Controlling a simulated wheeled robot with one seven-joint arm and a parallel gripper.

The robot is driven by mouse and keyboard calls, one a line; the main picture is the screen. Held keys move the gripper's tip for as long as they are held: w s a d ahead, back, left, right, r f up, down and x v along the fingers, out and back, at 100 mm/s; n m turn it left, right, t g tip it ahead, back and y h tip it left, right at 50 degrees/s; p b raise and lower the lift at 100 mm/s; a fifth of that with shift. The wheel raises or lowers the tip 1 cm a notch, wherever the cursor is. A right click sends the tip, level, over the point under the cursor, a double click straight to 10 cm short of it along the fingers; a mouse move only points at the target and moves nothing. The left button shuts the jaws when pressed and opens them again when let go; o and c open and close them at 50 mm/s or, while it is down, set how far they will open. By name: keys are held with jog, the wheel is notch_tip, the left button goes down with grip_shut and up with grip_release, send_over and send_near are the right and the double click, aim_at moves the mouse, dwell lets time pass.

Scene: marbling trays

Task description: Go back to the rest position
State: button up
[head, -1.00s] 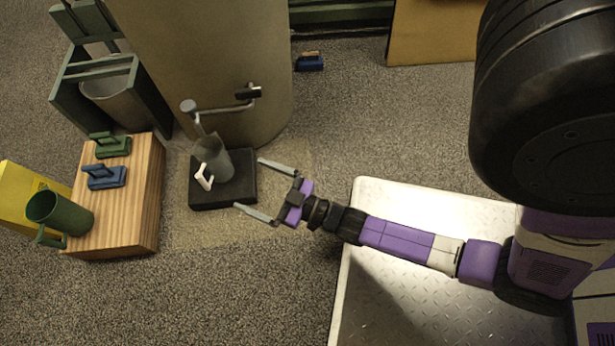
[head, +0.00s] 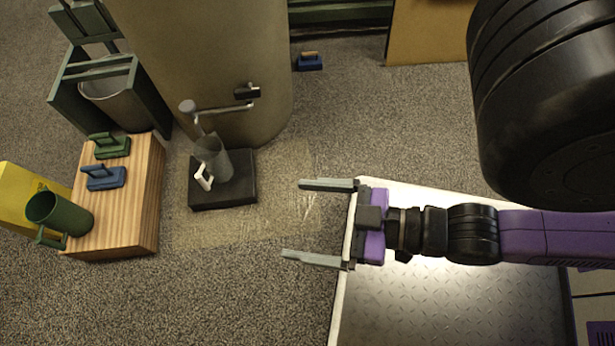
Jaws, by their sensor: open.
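My gripper (head: 305,220) is open and empty, with its two long grey fingers pointing left and spread wide apart. It is over the left edge of the metal tread-plate platform (head: 440,318), its fingertips reaching out above the floor. The clear grey mug (head: 213,160) with a white handle stands on the black block (head: 236,192), to the left of my gripper and apart from it. The mug is under the spout of the tap (head: 222,110) on the large tan cylinder (head: 200,50).
A wooden block (head: 140,205) at left bears a green mug (head: 62,214), a blue-handled tool (head: 104,178) and a green-handled tool (head: 110,146). A yellow object (head: 22,196) is beside it. A bin in a green frame (head: 66,95) stands behind. Floor between my gripper and the black block is clear.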

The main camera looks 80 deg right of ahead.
notch_tip(320, 180, up, 42)
jog(key=p, duration=4.1)
jog(key=shift+f+p, duration=0.25)
jog(key=shift+p, duration=0.05)
